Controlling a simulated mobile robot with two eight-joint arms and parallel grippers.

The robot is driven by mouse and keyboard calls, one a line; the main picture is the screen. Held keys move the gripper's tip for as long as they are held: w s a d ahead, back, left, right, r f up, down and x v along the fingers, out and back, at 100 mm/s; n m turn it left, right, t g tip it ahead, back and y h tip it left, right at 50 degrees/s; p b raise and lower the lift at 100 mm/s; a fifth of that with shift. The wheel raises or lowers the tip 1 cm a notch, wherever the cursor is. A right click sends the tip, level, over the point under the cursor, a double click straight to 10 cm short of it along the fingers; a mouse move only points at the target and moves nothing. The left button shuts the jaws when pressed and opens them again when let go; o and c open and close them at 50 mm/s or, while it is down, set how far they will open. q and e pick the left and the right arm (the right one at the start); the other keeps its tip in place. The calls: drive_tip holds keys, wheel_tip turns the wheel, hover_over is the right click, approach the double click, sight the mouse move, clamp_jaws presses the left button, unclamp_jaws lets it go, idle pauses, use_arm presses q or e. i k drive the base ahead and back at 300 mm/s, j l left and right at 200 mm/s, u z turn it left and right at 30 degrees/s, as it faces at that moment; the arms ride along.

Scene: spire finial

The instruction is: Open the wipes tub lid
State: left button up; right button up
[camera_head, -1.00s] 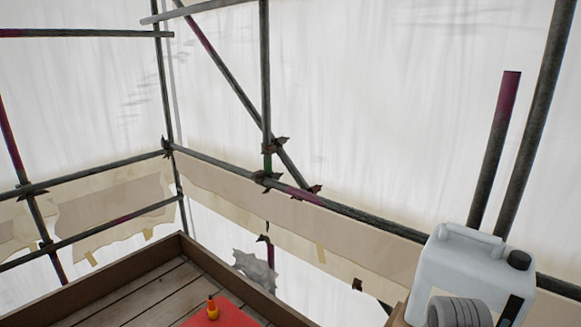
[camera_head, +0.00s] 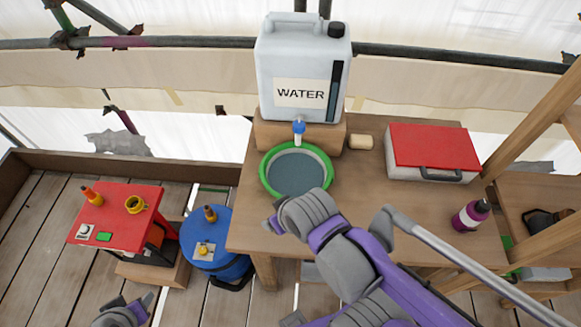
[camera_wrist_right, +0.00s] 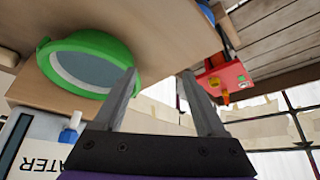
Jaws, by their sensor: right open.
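No thing in view is clearly marked as a wipes tub. A white box with a red lid (camera_head: 433,147) and a grey front handle lies at the back right of the wooden table, its lid down; I cannot tell whether it is the tub. My right gripper (camera_head: 272,224) is over the table's front left part, below the green-rimmed basin (camera_head: 266,182). In the right wrist view its fingers (camera_wrist_right: 158,78) are apart with nothing between them, and the basin (camera_wrist_right: 122,57) shows beyond. My left gripper (camera_head: 128,310) is low at the bottom left; its jaw state is unclear.
A white water container (camera_head: 270,75) with a blue tap stands on a wooden block behind the basin. A soap bar (camera_head: 355,140) and purple bottle (camera_head: 471,215) are on the table (camera_head: 380,190). A blue drum (camera_head: 222,245) and red-topped stand (camera_head: 117,224) stand left. Wooden shelving is right.

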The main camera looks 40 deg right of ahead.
sight(415, 145)
drive_tip(key=z, duration=2.7)
